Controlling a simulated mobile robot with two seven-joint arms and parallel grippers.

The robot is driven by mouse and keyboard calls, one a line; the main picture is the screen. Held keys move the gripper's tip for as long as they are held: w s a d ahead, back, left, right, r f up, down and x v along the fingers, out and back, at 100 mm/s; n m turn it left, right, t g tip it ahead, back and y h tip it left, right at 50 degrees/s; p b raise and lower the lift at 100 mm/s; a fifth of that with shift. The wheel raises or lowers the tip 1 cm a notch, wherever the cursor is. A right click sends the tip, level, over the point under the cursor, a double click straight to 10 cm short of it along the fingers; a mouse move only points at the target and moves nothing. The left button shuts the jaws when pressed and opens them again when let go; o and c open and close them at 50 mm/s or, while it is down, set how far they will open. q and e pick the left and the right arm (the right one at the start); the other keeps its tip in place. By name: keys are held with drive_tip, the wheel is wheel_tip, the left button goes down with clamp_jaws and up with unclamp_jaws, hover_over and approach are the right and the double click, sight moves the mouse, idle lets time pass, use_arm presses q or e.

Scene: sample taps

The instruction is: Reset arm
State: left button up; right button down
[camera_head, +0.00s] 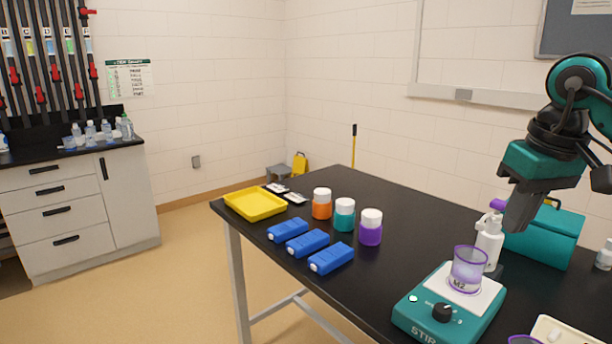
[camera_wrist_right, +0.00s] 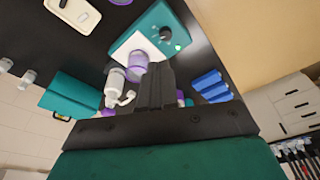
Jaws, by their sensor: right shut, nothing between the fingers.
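My right gripper (camera_head: 520,212) hangs in the air at the right of the head view, above the table and near the white pump bottle (camera_head: 488,243). Its fingers are together with nothing between them. In the right wrist view the shut fingers (camera_wrist_right: 155,85) point toward the stirrer. A purple-tinted beaker marked M2 (camera_head: 467,270) stands on the white plate of the teal stirrer (camera_head: 450,310); the beaker also shows in the right wrist view (camera_wrist_right: 137,62). The fingers look apart from the beaker. My left gripper is in neither view.
The black table (camera_head: 400,215) holds a yellow tray (camera_head: 256,204), several blue blocks (camera_head: 308,243), orange, teal and purple jars (camera_head: 344,215), and a teal case (camera_head: 547,237). A whitish tray (camera_head: 560,331) lies at the front right. Taps (camera_head: 45,60) hang above the far-left counter.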

drive_tip(key=s+a+f+m+y, duration=0.2)
drive_tip(key=a+f+m+y, duration=0.1)
drive_tip(key=a+m+y, duration=0.5)
drive_tip(key=s+a+f+m+y, duration=0.25)
drive_tip(key=a+m+y, duration=0.35)
drive_tip(key=a, duration=0.4)
drive_tip(key=s+a+f+m+y, duration=0.1)
drive_tip(key=a+f+m+y, duration=0.2)
drive_tip(key=a+m+y, duration=0.45)
drive_tip(key=w+d+f+m+t+h, duration=0.15)
drive_tip(key=f+m+t+h, duration=0.3)
drive_tip(key=m, duration=0.65)
drive_tip(key=d+f+m+t+h, duration=0.35)
drive_tip(key=f+m+t, duration=0.2)
drive_tip(key=m, duration=0.55)
drive_tip(key=d+f+m+t+h, duration=0.2)
drive_tip(key=f+m+t+h, duration=0.25)
drive_tip(key=m, duration=0.75)
drive_tip(key=s+d+f+m+g+h, duration=0.3)
drive_tip(key=s+f+m, duration=0.3)
drive_tip(key=f+m, duration=0.2)
drive_tip(key=s+d+f+m+g+h, duration=0.3)
drive_tip(key=s+f+m, duration=0.4)
drive_tip(key=f, duration=0.3)
drive_tip(key=shift+s+f+m+h, duration=0.25)
drive_tip(key=shift+m+h, duration=0.3)
drive_tip(key=shift+h, duration=0.15)
